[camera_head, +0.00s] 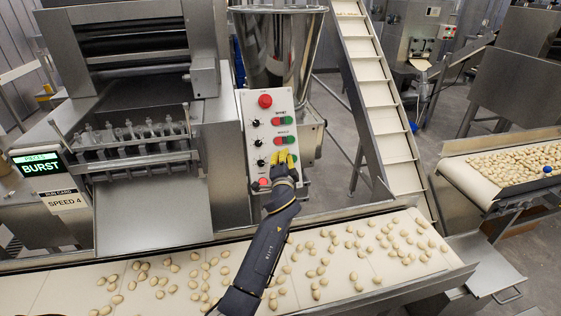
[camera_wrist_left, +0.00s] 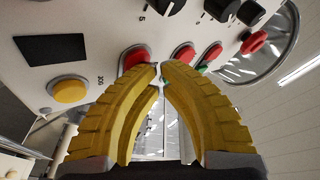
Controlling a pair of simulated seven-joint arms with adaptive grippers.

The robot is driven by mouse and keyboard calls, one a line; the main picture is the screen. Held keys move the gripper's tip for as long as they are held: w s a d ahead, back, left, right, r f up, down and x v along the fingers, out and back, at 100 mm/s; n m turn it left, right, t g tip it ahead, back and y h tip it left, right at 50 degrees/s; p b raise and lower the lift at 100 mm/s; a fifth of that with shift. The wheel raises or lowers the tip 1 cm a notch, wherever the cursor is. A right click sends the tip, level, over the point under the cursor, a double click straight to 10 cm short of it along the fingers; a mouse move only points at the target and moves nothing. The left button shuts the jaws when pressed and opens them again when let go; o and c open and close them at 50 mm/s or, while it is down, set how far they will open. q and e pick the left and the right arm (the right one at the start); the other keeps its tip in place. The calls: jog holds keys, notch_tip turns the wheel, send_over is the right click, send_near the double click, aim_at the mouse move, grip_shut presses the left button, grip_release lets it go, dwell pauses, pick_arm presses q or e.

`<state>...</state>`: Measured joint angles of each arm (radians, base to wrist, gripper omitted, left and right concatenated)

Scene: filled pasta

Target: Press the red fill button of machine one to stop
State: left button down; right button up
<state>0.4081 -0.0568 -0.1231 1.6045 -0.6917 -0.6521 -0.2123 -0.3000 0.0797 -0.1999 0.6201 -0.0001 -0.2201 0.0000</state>
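A white control panel (camera_head: 255,130) stands upright in the middle of the head view, with black dials and red and green buttons. A large red button (camera_head: 265,101) is near its top, and a small red button (camera_head: 263,182) is at its lower left. My left gripper (camera_head: 286,156) has its yellow fingers over the panel's lower right part, hiding some of it. In the left wrist view the left gripper's fingertips (camera_wrist_left: 160,66) meet, empty, between a ringed red button (camera_wrist_left: 136,60) and another red button (camera_wrist_left: 183,53). Contact is unclear. The labels are too small to read.
A conveyor (camera_head: 130,272) with scattered pasta pieces runs below the panel. A steel hopper (camera_head: 282,45) stands behind it, beside a sloping belt (camera_head: 372,75). A screen (camera_head: 40,165) at left reads BURST, above a SPEED 4 card (camera_head: 65,202). A yellow button (camera_wrist_left: 69,90) shows in the wrist view.

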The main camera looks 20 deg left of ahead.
pick_arm(q)
jog(key=shift+s, duration=0.1)
jog(key=shift+s+d+r, duration=0.35)
jog(key=shift+s+r, duration=0.05)
jog(key=shift+s, duration=0.1)
jog(key=shift+s+d+r, duration=0.35)
jog(key=shift+s+r, duration=0.1)
jog(key=shift+s, duration=0.15)
jog(key=shift+s+d+r, duration=0.35)
jog(key=shift+s+r, duration=0.05)
jog(key=shift+s, duration=0.25)
jog(key=shift+s+d+r, duration=0.35)
jog(key=shift+s+r, duration=0.1)
jog(key=shift+s, duration=0.15)
